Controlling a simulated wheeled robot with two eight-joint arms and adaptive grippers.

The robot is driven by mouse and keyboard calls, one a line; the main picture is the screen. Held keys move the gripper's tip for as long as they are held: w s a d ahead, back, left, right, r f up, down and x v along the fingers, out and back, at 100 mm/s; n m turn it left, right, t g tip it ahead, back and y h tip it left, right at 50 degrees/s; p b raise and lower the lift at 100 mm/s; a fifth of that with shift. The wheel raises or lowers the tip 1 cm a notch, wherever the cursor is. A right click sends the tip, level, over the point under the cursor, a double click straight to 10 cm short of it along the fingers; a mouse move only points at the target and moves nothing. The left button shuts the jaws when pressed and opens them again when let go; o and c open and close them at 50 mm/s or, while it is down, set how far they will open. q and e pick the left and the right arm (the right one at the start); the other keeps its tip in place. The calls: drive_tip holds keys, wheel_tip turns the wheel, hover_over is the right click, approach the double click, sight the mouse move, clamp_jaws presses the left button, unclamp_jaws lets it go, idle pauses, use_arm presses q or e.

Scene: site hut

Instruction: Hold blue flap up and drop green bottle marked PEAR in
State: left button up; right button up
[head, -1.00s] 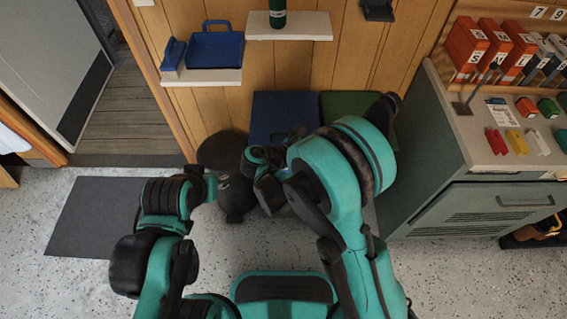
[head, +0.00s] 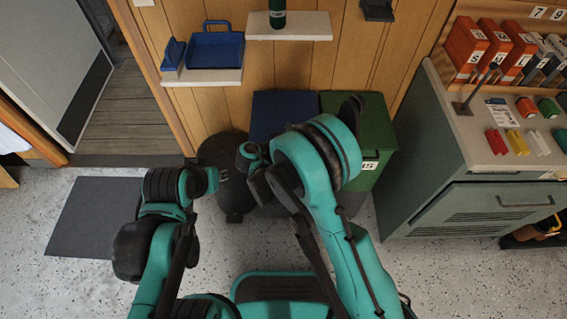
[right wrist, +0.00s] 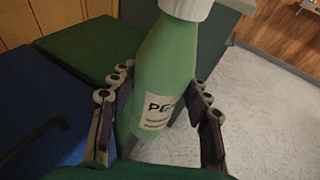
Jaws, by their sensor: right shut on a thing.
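In the right wrist view, a green bottle (right wrist: 166,65) with a white cap stands tilted between my right gripper's fingers (right wrist: 155,100), which are shut on it. Its pale label begins "PE"; the rest is turned away. The bottle is hidden in the head view, where my right arm covers the area in front of the bins. The blue flap (head: 285,108) tops a bin against the wooden wall and looks down; it also shows in the right wrist view (right wrist: 35,115), left of the bottle. My left arm is at the left, but its fingers cannot be seen.
A green-lidded bin (head: 365,120) stands right of the blue one, and a black round bin (head: 222,165) left of it. A grey cabinet (head: 440,185) is at the right. Wall shelves hold a blue tray (head: 216,52) and another green bottle (head: 278,14).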

use_arm(q)
drive_tip(key=w+d+f+n+h, duration=0.3)
drive_tip(key=w+f+h, duration=0.25)
drive_tip(key=w, duration=0.45)
drive_tip(key=w+d+f+n+h, duration=0.35)
drive_tip(key=w+f, duration=0.25)
drive_tip(key=w, duration=0.4)
drive_tip(key=shift+n+t, duration=0.25)
drive_tip(key=shift+t, duration=0.05)
drive_tip(key=shift+x, duration=6.25)
drive_tip(key=shift+w+r, duration=0.1)
drive_tip(key=shift+w, duration=0.05)
drive_tip(key=shift+a, duration=0.1)
clamp_jaws()
